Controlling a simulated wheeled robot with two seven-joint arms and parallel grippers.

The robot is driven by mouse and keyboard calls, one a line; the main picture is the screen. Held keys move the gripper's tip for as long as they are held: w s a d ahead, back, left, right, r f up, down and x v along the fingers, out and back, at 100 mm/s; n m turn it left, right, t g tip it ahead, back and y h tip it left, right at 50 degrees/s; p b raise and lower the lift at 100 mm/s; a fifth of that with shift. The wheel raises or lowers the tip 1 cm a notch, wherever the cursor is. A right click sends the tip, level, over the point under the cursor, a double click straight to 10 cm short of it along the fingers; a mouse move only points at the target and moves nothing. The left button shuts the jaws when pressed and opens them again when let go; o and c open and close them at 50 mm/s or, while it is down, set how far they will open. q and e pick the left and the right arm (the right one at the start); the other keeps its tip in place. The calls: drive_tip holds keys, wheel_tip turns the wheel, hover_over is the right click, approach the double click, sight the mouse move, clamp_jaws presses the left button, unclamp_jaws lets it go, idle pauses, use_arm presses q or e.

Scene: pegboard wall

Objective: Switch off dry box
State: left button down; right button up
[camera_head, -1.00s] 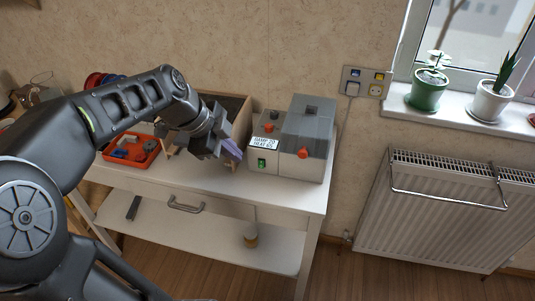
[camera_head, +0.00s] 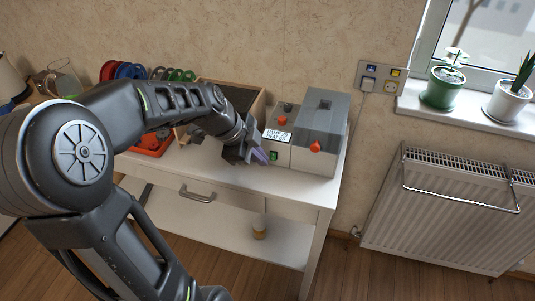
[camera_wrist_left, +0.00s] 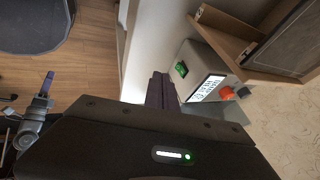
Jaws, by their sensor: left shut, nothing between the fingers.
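The dry box (camera_head: 325,112) is a grey box at the right end of the white table, with orange knobs, a white label and a green switch (camera_head: 274,155) low on its front. In the left wrist view the green switch (camera_wrist_left: 181,69) shows on the box's face beside the label (camera_wrist_left: 207,88). My left gripper (camera_head: 262,156) is shut and empty, its purple fingertips just left of the switch in the head view. In the left wrist view its fingers (camera_wrist_left: 160,90) point towards the box. I cannot tell whether they touch it.
An open wooden-sided box (camera_head: 258,108) stands left of the dry box, with a red tray (camera_head: 150,146) and several coloured spools (camera_head: 130,71) farther left. A wall socket panel (camera_head: 381,77) and a radiator (camera_head: 435,205) are to the right. The table's front strip is clear.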

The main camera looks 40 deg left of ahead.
sight(272, 160)
use_arm(q)
drive_tip(key=w+f, duration=0.1)
drive_tip(key=w, duration=0.1)
drive_tip(key=w+f, duration=0.1)
drive_tip(key=shift+w+a+f+p, duration=0.1)
drive_tip(key=shift+a+f+p, duration=0.2)
drive_tip(key=shift+p, duration=0.1)
drive_tip(key=shift+w+a+f, duration=0.15)
drive_tip(key=shift+w+f, duration=0.15)
drive_tip(key=shift+w, duration=0.25)
drive_tip(key=shift+f+b, duration=0.25)
drive_tip(key=shift+b, duration=0.2)
drive_tip(key=t+b, duration=0.2)
drive_tip(key=b, duration=0.9)
drive_tip(key=f+t+y+b, duration=0.1)
drive_tip(key=t+b, duration=0.1)
drive_tip(key=b, duration=0.9)
drive_tip(key=shift+s+f+m, duration=0.1)
drive_tip(key=shift+f+m, duration=0.1)
drive_tip(key=shift+m, duration=0.2)
drive_tip(key=shift+r+t+b, duration=0.25)
drive_tip(key=shift+t+b, duration=0.15)
drive_tip(key=shift+b, duration=0.1)
drive_tip(key=shift+r, duration=0.15)
